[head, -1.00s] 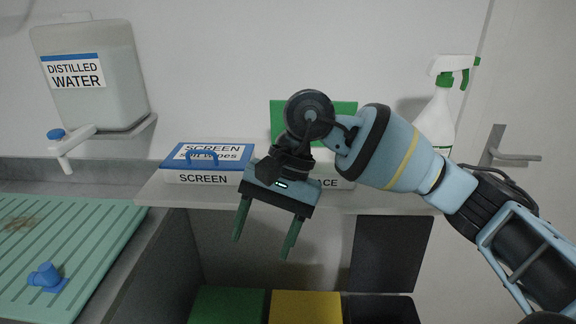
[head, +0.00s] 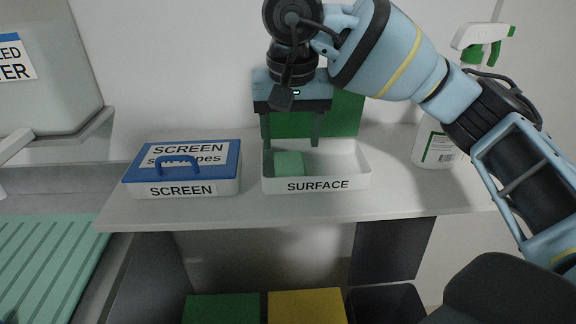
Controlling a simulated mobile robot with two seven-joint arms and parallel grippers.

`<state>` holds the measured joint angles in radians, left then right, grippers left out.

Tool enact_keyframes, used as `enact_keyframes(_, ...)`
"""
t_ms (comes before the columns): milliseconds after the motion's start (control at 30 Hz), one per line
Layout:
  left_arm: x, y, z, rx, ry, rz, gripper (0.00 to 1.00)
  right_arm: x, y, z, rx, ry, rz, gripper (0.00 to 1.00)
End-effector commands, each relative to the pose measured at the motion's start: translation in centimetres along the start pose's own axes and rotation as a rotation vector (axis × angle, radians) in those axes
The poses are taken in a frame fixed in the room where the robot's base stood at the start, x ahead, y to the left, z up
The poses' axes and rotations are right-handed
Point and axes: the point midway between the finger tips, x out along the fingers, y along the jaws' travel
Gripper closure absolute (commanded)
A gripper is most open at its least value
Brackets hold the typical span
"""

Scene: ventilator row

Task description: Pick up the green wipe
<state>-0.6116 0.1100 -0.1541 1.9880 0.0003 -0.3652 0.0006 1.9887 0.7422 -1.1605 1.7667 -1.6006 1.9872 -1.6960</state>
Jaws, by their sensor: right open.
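The green wipe (head: 289,164) lies folded at the left end of the white tray labelled SURFACE (head: 352,180), on the shelf. The tray is open, with a green panel (head: 345,115) standing behind it. My right gripper (head: 291,140) is open and empty, with its fingers pointing down just above and behind the wipe. The fingertips reach down to about the tray's back rim in the picture, one to each side of the wipe; I cannot tell if they are inside the tray. My left gripper is not in view.
A blue-lidded box labelled SCREEN (head: 183,168) stands left of the tray on the shelf (head: 245,208). A spray bottle (head: 437,148) stands at the right. A water container (head: 45,85) is at the left. Bins with a green (head: 222,307) and a yellow lid (head: 306,306) are below.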

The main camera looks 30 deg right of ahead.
Motion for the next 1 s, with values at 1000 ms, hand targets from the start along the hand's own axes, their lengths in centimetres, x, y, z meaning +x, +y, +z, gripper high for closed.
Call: enact_keyframes(1000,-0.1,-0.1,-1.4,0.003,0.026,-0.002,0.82,5.4,-0.2,-0.2,0.000,0.001,-0.003,0.56)
